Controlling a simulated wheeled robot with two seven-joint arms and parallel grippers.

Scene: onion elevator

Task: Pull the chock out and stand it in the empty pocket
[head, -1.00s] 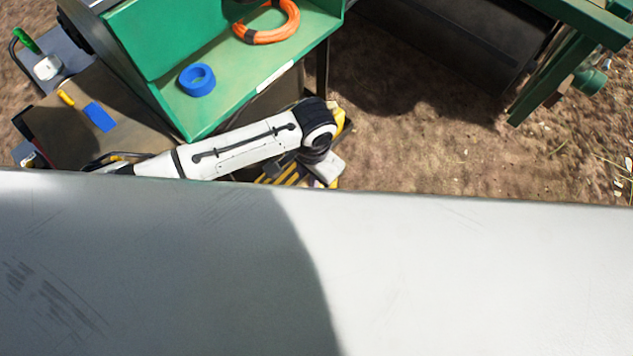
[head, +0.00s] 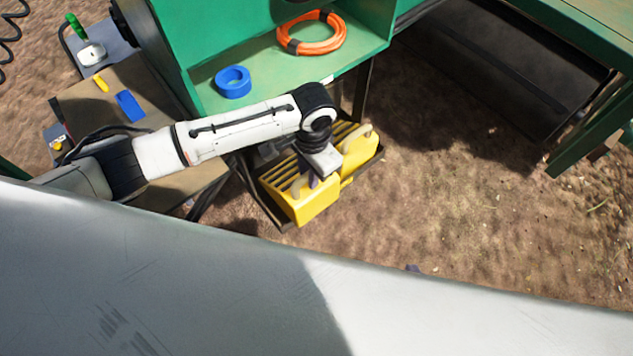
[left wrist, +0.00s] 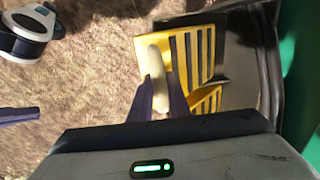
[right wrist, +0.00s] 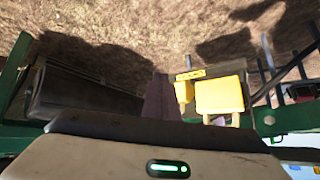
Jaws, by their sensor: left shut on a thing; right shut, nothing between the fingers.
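Two yellow slotted chocks are in a low dark rack (head: 283,222) beneath the green cabinet. The nearer chock (head: 315,205) is at the left and the other chock (head: 362,150) is behind it to the right. My left gripper (head: 322,172) is over them. In the left wrist view its fingers (left wrist: 159,95) are shut on a pale handle (left wrist: 155,62) against a yellow slotted chock (left wrist: 180,52). My right gripper (right wrist: 157,97) is shut and empty, apart from the yellow chocks (right wrist: 220,95) in its view. I cannot make out which pocket is empty.
The green cabinet (head: 215,50) stands behind the rack, with an orange coil (head: 312,50) and blue tape roll (head: 233,82) on its shelf. A brown table (head: 150,105) is at the left. Bare ground (head: 450,190) lies open to the right of the rack.

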